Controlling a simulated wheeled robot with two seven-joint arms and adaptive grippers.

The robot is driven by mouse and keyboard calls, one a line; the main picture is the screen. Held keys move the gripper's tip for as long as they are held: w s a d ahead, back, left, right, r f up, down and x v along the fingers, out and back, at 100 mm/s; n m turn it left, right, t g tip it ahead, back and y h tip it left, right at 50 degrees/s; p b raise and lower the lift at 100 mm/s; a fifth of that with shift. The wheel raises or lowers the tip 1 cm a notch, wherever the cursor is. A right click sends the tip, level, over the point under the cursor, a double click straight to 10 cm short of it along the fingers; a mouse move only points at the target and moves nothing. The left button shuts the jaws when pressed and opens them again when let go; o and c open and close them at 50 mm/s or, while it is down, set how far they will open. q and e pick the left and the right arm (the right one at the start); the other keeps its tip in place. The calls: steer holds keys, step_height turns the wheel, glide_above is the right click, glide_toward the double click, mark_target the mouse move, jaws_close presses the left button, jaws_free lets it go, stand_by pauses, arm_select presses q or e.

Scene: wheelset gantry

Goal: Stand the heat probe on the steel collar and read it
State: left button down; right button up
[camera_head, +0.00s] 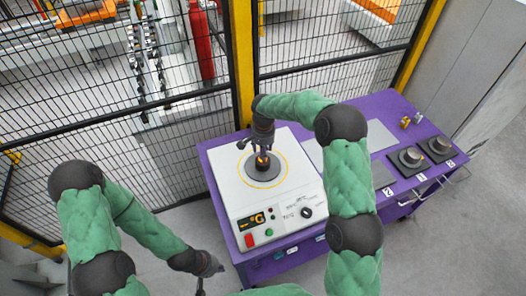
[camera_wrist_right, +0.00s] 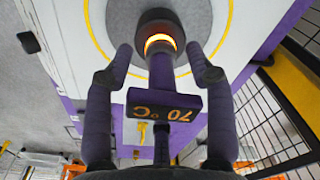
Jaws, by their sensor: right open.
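The steel collar (camera_wrist_right: 155,18) is a dark ring with an orange glow inside, on the grey round plate of the white heater (camera_head: 247,205). The heat probe (camera_wrist_right: 161,72) stands over the collar, its lower end at or just above the glow; I cannot tell whether they touch. Its display (camera_wrist_right: 164,106) shows 70 °C, upside down in the right wrist view. My right gripper (camera_wrist_right: 161,58) is open, with a finger on each side of the probe and gaps between. In the head view it hides most of the probe. My left gripper (camera_head: 205,272) hangs low in front of the bench, its jaws unclear.
The heater has a yellow ring, an orange readout and a red button. On the purple bench (camera_head: 407,205), a pale plate (camera_head: 312,153) lies right of the heater. Dark pads with round metal pieces (camera_head: 411,156) sit further right, by numbered labels. A mesh fence (camera_head: 330,60) stands behind.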

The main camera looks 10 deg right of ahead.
steer(key=r, duration=1.1)
steer(key=shift+s+r, duration=0.2)
steer(key=shift+r, duration=0.05)
